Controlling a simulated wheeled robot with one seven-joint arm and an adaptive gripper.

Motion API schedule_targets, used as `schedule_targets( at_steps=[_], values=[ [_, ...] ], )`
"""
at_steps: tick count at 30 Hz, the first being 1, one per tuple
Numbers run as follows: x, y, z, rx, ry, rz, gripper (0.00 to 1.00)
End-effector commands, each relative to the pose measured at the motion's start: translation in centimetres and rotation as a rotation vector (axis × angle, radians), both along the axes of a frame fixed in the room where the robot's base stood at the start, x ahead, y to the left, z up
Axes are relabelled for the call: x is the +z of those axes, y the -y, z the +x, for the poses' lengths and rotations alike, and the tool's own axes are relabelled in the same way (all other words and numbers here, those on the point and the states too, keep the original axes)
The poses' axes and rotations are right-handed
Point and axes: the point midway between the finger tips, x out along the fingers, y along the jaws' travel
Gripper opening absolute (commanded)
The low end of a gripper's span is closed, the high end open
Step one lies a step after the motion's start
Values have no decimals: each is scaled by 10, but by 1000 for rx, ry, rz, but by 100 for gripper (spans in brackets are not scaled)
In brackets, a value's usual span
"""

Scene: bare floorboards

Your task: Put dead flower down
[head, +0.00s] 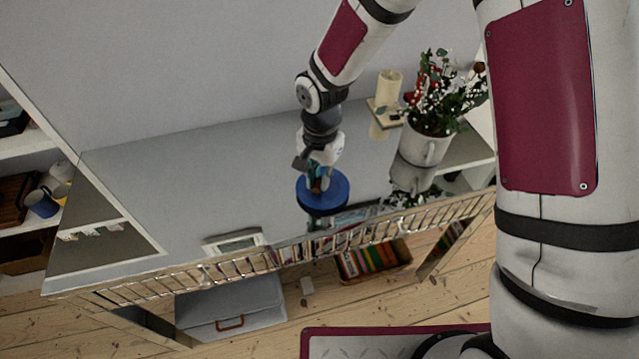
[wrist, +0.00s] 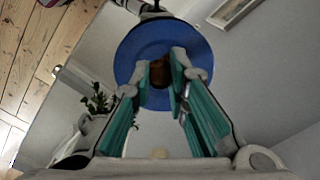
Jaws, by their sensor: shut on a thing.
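My gripper (head: 320,181) points down over a round blue disc-like thing (head: 324,198) on or just above the grey tabletop. In the wrist view my gripper (wrist: 168,78) has its fingertips close together on a small brown thing (wrist: 160,72) at the middle of the blue disc (wrist: 135,50). I cannot tell whether the brown thing is the dead flower or a part joined to the disc. The fingers hide much of it. Whether the disc touches the tabletop is not clear.
A white vase (head: 425,150) of red and white flowers and a candle (head: 389,85) on a holder stand right of my gripper. A picture frame (head: 233,243) lies near the table's railed front edge (head: 300,250). The grey tabletop (head: 190,185) to the left is clear.

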Motion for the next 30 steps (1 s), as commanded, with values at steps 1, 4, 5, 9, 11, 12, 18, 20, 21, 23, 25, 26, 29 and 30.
schedule_targets(
  at_steps=[1,4,5,9,11,12,18,20,21,23,25,26,29,30],
  values=[
    [-8,0,-2,0,-4,-1,0],
    [-21,1,-1,0,-4,-1,0],
    [-24,1,-1,0,-4,-1,0],
    [-26,0,0,0,1,1,0],
    [-26,0,0,0,0,0,0],
    [-26,0,0,0,0,0,0],
    [-31,0,0,1,-1,0,0],
    [-33,0,-1,1,-1,0,0],
    [-34,0,-1,1,-1,0,0],
    [-33,0,-1,0,-1,1,28],
    [-33,0,-1,0,-1,0,35],
    [-33,0,-1,0,-1,0,35],
    [-33,0,-1,0,-1,0,35],
    [-33,0,-1,0,-1,0,35]
  ],
)
